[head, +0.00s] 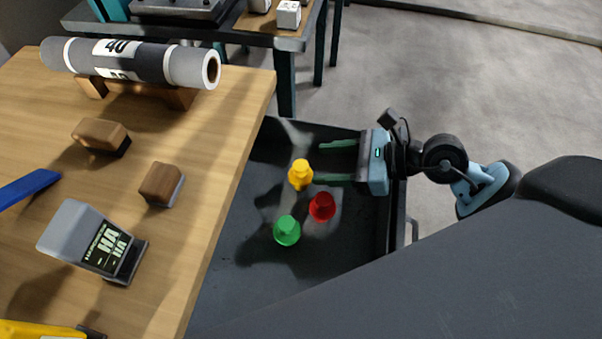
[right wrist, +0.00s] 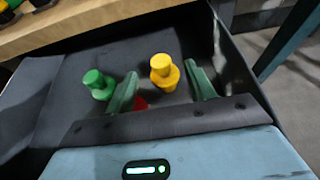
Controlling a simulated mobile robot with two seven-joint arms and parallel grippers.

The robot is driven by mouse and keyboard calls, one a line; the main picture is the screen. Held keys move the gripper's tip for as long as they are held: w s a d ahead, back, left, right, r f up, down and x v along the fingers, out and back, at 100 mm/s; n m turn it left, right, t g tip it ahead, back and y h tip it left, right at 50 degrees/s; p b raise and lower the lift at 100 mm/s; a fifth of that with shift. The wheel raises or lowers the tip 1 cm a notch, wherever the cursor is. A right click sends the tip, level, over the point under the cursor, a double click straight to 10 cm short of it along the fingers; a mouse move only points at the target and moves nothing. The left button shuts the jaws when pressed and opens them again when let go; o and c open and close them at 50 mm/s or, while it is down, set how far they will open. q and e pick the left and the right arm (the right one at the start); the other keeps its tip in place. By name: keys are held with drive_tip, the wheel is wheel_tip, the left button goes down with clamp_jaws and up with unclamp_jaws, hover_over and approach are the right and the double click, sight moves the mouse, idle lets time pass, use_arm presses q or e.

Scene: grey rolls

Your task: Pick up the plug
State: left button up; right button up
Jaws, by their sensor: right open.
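Three plugs stand in a dark open drawer: a yellow plug (head: 300,175), a red plug (head: 322,207) and a green plug (head: 287,231). My right gripper (head: 320,162) is open and empty, its green fingers pointing left toward the yellow plug. In the right wrist view the yellow plug (right wrist: 164,73) appears between the two fingers, just past their tips. The green plug (right wrist: 98,85) is to the left there. My left gripper is out of view.
The drawer (head: 245,277) lies beside a wooden bench top (head: 205,150). On the bench are a grey roll (head: 185,66) on a wooden stand, wooden-topped blocks (head: 160,184) and a grey labelled device (head: 85,235). Another table (head: 290,42) stands behind. Floor is clear at upper right.

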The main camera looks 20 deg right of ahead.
sight(303, 166)
drive_tip(key=shift+x, duration=1.95)
drive_tip(key=shift+f, duration=0.1)
drive_tip(key=shift+c, duration=0.4)
clamp_jaws()
